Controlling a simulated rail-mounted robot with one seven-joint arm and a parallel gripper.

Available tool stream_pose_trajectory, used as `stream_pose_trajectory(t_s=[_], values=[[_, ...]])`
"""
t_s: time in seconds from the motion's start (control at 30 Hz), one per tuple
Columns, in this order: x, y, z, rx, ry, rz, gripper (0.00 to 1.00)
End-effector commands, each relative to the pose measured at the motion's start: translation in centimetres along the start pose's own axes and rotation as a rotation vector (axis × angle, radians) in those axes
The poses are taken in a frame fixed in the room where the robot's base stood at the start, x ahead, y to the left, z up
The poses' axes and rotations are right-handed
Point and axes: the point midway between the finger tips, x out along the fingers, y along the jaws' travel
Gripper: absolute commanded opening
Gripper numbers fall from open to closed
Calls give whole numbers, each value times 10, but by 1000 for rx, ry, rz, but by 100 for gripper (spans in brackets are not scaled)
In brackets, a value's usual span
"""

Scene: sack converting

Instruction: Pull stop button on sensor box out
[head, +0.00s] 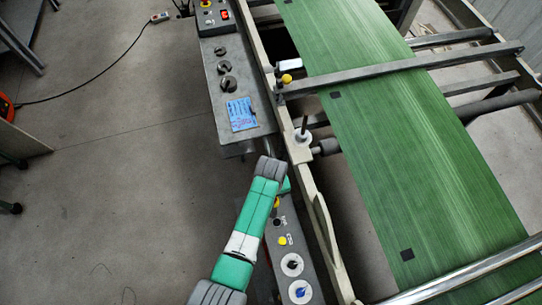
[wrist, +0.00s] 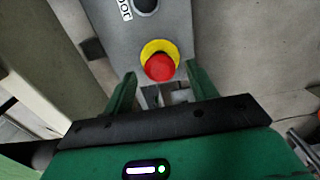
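The stop button (wrist: 159,67) is a red mushroom head on a yellow collar (wrist: 155,46), at the end of the grey sensor box (wrist: 178,20) in the wrist view. My gripper (wrist: 163,88) is open, with its green fingers apart on the near left and near right of the button. No contact is visible. In the head view, the grey box (head: 271,252) lies under and right of my arm. My gripper (head: 285,186) is mostly hidden there by my wrist, and the red button head cannot be made out.
A black knob and partly cut-off lettering sit beyond the button in the wrist view. In the head view, a machine rail (head: 325,235) and green sack web (head: 420,150) run along the right. A grey panel (head: 213,62) with knobs and a blue note (head: 241,114) lies above.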

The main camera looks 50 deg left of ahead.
Motion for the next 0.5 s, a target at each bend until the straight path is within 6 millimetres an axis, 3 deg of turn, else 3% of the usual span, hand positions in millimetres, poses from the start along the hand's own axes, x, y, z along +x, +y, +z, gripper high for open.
stream_pose_trajectory(t_s=[0.23,0.5], values=[[-4,0,0,0,-1,0,57],[-57,0,0,0,1,1,57]])
